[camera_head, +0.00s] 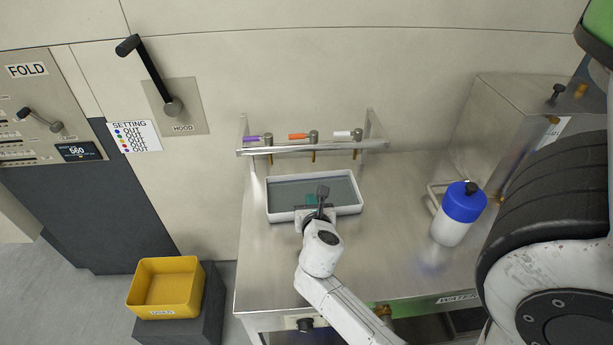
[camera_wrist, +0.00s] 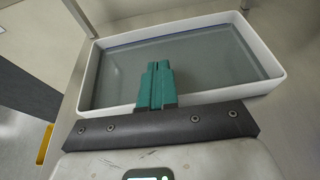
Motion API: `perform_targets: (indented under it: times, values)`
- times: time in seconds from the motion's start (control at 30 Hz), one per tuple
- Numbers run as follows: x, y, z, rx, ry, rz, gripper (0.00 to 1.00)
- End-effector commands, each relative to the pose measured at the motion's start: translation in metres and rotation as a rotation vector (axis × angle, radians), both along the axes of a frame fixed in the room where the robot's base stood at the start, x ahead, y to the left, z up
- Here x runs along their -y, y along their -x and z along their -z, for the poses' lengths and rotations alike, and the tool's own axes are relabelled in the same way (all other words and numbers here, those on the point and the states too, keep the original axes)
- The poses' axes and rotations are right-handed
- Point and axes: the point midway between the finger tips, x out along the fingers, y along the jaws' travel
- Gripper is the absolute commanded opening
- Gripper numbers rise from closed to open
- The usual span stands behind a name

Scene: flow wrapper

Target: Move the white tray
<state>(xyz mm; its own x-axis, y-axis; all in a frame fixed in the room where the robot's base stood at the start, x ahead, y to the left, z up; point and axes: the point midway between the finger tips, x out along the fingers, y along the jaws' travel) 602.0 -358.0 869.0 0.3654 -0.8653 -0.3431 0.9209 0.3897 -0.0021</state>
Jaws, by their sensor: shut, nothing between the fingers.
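The white tray (camera_head: 350,208) is a shallow rectangular tray with a grey-blue inside, on the metal table under a small rack. It also shows in the wrist view (camera_wrist: 270,83), where it fills most of the upper picture. My gripper (camera_head: 314,200) is at the tray's near side. In the wrist view its teal fingers (camera_wrist: 157,72) are shut together with nothing between them, and they appear over the tray's near wall and inside. I cannot tell whether they touch the tray. My gripper hides part of the near wall.
A rack (camera_head: 320,147) with purple, orange and white taps stands behind the tray. A white bottle with a blue top (camera_head: 459,212) stands at the right on the metal table (camera_head: 400,185). A yellow bin (camera_head: 165,288) is at lower left. The table between tray and bottle is clear.

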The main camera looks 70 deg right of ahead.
Motion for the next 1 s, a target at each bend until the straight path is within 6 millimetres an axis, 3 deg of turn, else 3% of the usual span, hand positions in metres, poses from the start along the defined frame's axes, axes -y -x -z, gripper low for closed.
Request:
perform_targets:
  times: [0.63,0.7,0.8,1.0]
  values:
    - [0.103,-0.043,-0.002,0.003,0.0,0.003,0.0]
    - [0.11,-0.046,-0.002,0.003,0.0,0.002,0.0]
    - [0.107,-0.044,0.012,-0.001,-0.002,0.001,0.0]
    - [0.106,-0.045,0.016,0.002,-0.002,0.0,0.0]
